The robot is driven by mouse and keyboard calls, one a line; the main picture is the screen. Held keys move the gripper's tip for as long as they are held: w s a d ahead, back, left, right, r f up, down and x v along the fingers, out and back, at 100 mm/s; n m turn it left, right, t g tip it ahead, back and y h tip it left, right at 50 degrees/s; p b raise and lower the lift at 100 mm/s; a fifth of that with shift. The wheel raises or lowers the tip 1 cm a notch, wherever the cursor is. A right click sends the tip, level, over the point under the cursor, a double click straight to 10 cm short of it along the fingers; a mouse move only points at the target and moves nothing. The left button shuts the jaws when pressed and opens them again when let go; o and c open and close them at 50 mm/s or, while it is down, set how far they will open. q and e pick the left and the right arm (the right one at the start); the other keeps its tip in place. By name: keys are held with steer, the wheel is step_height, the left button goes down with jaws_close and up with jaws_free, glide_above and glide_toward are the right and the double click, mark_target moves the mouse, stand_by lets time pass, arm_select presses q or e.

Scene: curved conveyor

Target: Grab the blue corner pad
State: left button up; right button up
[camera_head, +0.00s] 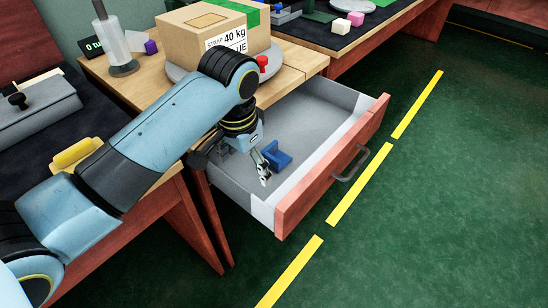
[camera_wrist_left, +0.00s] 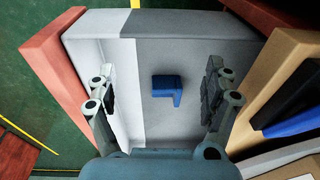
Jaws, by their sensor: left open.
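The blue corner pad (camera_head: 277,155) lies on the grey floor of an open drawer (camera_head: 322,124). In the left wrist view the pad (camera_wrist_left: 167,88) is a small L-shaped block between my open fingers and apart from both. My left gripper (camera_head: 257,162) reaches down into the drawer beside the pad, and its fingers (camera_wrist_left: 160,95) are spread wide and empty. In the head view the gripper partly hides the drawer's left side. My right gripper is not in view.
The drawer has a red front (camera_head: 333,168) with a dark handle (camera_head: 351,163). A cardboard box (camera_head: 190,43) stands on the wooden table above it, near a red piece (camera_head: 263,63). Green floor (camera_head: 440,190) with yellow stripes lies clear to the right.

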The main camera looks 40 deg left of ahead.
arm_select(q)
steer(key=g, duration=0.1)
glide_toward(272, 158)
steer(key=shift+w+a+f+h, duration=0.1)
steer(key=shift+a+f+h, duration=0.25)
steer(key=shift+f, duration=0.15)
step_height(272, 158, down, 5)
steer(key=shift+r+b, duration=0.15)
steer(key=shift+b, duration=0.75)
steer(key=f, duration=0.1)
steer(key=f+b, duration=0.1)
steer(key=f, duration=0.1)
steer(key=f+b, duration=0.1)
steer(key=f, duration=0.1)
steer(key=shift+w+a+f, duration=0.2)
steer(key=shift+w, duration=0.2)
steer(key=shift+r, duration=0.1)
steer(key=c, duration=0.9)
